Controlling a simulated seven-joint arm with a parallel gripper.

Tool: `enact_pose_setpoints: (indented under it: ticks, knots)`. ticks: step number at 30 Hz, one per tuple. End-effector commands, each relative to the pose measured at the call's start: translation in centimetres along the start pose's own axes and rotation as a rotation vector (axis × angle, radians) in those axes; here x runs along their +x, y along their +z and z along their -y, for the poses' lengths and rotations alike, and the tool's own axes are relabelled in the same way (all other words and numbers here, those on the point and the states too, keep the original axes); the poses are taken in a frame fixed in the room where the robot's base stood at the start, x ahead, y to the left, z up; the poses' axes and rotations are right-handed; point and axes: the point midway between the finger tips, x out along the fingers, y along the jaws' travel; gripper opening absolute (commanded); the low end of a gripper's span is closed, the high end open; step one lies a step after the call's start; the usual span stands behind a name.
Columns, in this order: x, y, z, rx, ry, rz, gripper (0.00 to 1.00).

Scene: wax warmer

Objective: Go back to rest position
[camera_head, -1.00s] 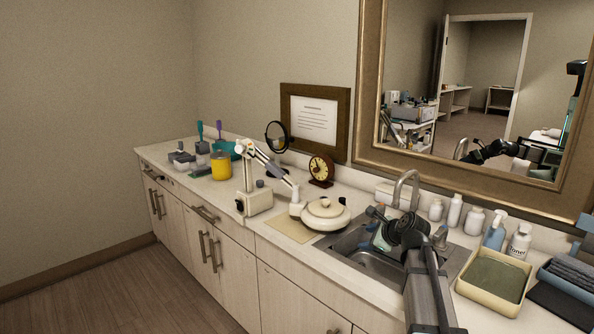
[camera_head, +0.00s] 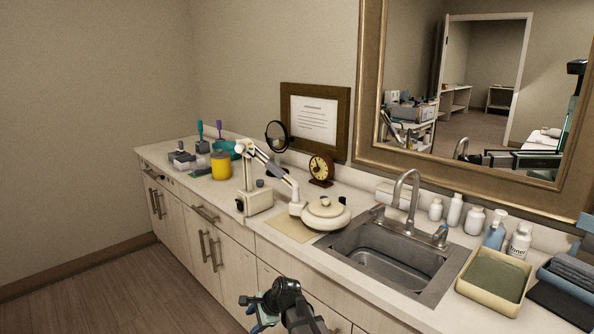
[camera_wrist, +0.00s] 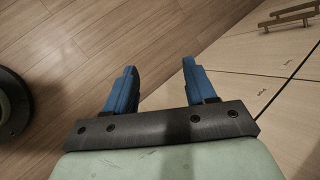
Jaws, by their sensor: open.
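My gripper (camera_head: 258,310) is low in the head view, in front of the counter's cabinet fronts and below the counter top. In the wrist view its two blue fingers (camera_wrist: 157,82) are spread apart with nothing between them. The wrist view looks down at the wooden floor, with pale cabinet fronts at the right. The wax warmer (camera_head: 325,214), cream and round with its lid on, sits on the counter left of the sink, apart from my gripper.
The sink (camera_head: 392,262) is empty. A cream tray (camera_head: 493,280) and several bottles stand right of it. A white jointed-arm lamp (camera_head: 257,200), a clock (camera_head: 320,169) and a yellow jar (camera_head: 221,167) stand to the left. Cabinet handles (camera_head: 215,252) stick out. Floor (camera_head: 130,295) at left is clear.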

Motion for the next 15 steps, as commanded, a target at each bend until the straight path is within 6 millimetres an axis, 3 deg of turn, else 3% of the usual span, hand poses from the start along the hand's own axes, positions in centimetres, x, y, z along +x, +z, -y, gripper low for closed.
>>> enact_pose_setpoints:
  ticks: [6,15]
  knots:
    - [3.8,-3.6,-8.0,-0.123,0.132,-0.031,0.55]
    - [6.4,-10.0,-19.9,-0.294,0.318,-0.054,0.55]
